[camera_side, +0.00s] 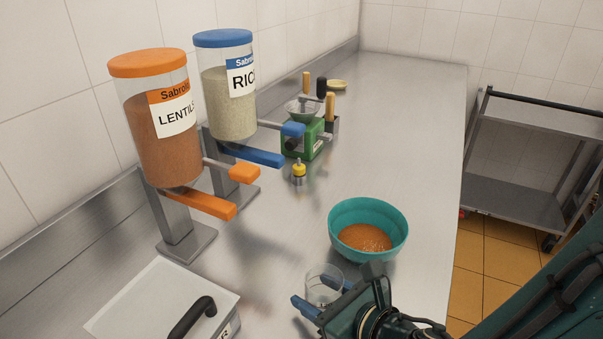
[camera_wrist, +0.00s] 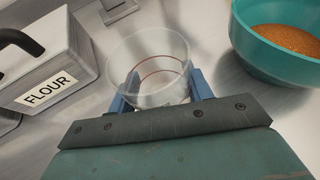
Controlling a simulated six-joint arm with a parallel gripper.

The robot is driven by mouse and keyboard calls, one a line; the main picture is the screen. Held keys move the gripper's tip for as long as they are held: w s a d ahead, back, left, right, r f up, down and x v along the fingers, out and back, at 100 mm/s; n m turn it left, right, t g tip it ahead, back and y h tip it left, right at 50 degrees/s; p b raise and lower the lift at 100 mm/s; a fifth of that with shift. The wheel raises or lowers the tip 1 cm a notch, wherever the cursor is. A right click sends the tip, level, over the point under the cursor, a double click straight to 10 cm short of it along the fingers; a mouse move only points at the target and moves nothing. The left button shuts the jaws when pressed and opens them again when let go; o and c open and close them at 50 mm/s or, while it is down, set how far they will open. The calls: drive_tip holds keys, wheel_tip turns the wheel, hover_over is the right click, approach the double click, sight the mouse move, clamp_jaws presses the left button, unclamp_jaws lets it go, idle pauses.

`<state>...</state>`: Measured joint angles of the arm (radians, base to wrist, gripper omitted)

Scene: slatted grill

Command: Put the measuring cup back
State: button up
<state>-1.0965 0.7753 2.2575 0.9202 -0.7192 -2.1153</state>
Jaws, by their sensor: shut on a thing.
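A clear measuring cup (camera_side: 322,281) with a reddish line around it is between the blue fingers of my gripper (camera_side: 324,297), low over the counter near the front. In the wrist view the cup (camera_wrist: 150,72) stands between the two fingers of my gripper (camera_wrist: 157,92), which are shut on it. The cup looks empty. I cannot tell whether its base touches the counter. A teal bowl (camera_side: 342,212) holding orange lentils (camera_side: 364,238) stands just behind and right of the cup; it also shows in the wrist view (camera_wrist: 250,50).
Dispensers of lentils (camera_side: 165,150) and rice (camera_side: 228,115) stand at the left on metal stands. A green grinder (camera_side: 300,138) and a small yellow-topped item (camera_side: 299,172) sit farther back. The counter's right side is clear.

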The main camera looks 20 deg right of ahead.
drive_tip(key=shift+f, duration=0.35)
drive_tip(key=o, duration=1.2)
drive_tip(key=shift+r, duration=0.15)
drive_tip(key=shift+r, duration=9.85)
drive_tip(key=shift+d, duration=0.1)
